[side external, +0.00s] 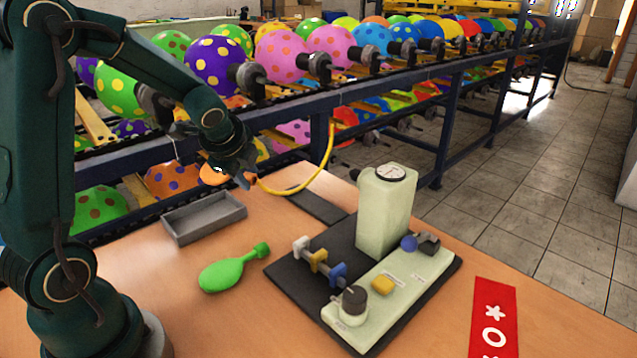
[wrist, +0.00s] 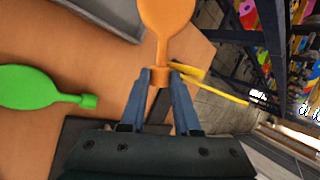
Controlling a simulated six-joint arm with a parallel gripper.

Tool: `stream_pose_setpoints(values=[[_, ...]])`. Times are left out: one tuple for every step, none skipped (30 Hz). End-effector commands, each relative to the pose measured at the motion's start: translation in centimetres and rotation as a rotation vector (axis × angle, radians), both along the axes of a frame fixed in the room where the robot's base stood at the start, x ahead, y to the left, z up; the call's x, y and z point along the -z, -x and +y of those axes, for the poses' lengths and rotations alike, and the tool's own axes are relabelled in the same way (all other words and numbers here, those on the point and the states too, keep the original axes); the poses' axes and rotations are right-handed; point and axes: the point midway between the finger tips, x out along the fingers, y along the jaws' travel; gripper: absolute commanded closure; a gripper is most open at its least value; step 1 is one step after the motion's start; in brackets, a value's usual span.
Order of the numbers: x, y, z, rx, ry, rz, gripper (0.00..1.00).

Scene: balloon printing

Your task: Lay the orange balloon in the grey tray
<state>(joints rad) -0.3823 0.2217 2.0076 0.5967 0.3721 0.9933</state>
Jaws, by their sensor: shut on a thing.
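The orange balloon (wrist: 167,22) is held by its neck in my gripper (wrist: 161,75), with its flat body pointing away from the fingers. In the side external view only parts of the orange balloon (side external: 213,174) show by my gripper (side external: 243,178), above the table's back edge. The grey tray (side external: 204,216) lies on the table, below and a little left of the gripper, and looks empty. Its edge also shows at the top of the wrist view (wrist: 112,16). The balloon is above the table and apart from the tray.
A green balloon (side external: 222,274) lies in front of the tray. A black mat (side external: 285,272) carries a pale device (side external: 386,210) with small knobs. A yellow hose (side external: 318,172) curves behind the gripper. Racks of spotted balloons (side external: 290,57) stand behind. A red card (side external: 493,318) lies right.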

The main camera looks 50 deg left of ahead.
Motion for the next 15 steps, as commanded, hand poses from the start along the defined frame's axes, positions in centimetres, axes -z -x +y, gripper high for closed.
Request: stream_pose_setpoints(values=[[0.6, 0.0, 0.0, 0.003, 0.0, 0.005, 1.0], [1.0, 0.0, 0.0, 0.004, 0.0, 0.007, 1.0], [1.6, 0.0, 0.0, 0.005, 0.0, 0.007, 1.0], [2.0, 0.0, -0.1, 0.006, 0.001, 0.007, 1.0], [2.4, 0.1, -0.1, 0.007, 0.002, 0.008, 1.0], [2.8, 0.0, -0.1, 0.008, 0.002, 0.007, 1.0], [3.0, 0.0, -0.1, 0.006, 0.001, 0.006, 1.0], [3.2, 0.0, -0.1, 0.004, 0.001, 0.006, 1.0], [3.4, 0.0, 0.0, 0.003, 0.0, 0.005, 1.0], [3.5, 0.0, 0.0, 0.004, -0.001, 0.005, 1.0], [3.6, 0.0, 0.0, 0.003, 0.0, 0.004, 1.0], [3.7, 0.0, 0.0, 0.003, 0.0, 0.004, 1.0], [3.8, 0.0, 0.0, 0.002, 0.0, 0.004, 1.0], [3.9, 0.0, 0.0, 0.003, 0.0, 0.004, 1.0], [4.1, 0.0, -0.1, 0.003, 0.0, 0.004, 1.0]])
